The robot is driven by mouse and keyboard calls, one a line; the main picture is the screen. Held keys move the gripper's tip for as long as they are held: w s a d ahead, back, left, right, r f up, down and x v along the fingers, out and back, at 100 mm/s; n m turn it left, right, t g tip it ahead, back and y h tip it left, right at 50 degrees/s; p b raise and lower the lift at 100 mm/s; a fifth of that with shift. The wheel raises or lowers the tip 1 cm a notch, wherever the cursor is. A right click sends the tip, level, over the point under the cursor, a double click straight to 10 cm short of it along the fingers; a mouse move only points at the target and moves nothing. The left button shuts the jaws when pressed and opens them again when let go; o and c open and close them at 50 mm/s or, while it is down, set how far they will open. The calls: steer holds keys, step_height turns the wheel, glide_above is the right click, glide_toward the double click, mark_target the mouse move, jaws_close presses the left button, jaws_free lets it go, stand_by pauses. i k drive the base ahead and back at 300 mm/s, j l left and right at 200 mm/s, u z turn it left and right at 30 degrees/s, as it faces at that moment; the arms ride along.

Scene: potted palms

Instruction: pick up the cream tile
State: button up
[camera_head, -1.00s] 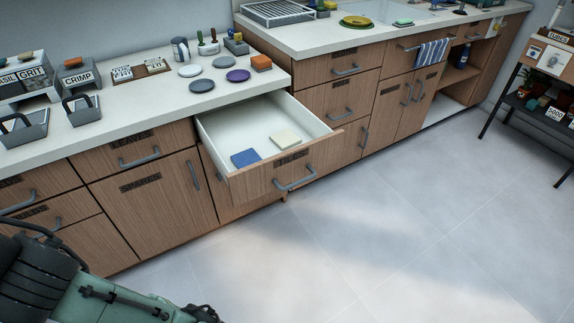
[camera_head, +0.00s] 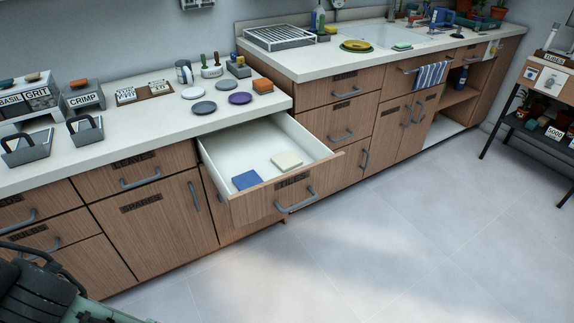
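The cream tile (camera_head: 287,160) lies flat inside the open white-lined drawer (camera_head: 238,143), toward its front right. A blue tile (camera_head: 247,181) lies in the same drawer, to the left of the cream tile and close to the drawer front. The two tiles are apart. Part of my arm shows at the bottom left corner. My gripper's fingers are not in the picture, and nothing of mine is near the drawer.
The counter (camera_head: 150,118) above holds several round discs, an orange block (camera_head: 263,85) and two grey caddies. A higher counter (camera_head: 330,62) with a wire rack (camera_head: 285,38) stands to the right. The grey floor (camera_head: 370,240) before the drawer is clear.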

mark_target(287, 160)
steer(key=i+l+u, duration=0.45)
steer(key=i, duration=0.25)
steer(key=i+l+u, duration=0.4)
steer(key=i+l, duration=0.15)
steer(key=l, duration=0.3)
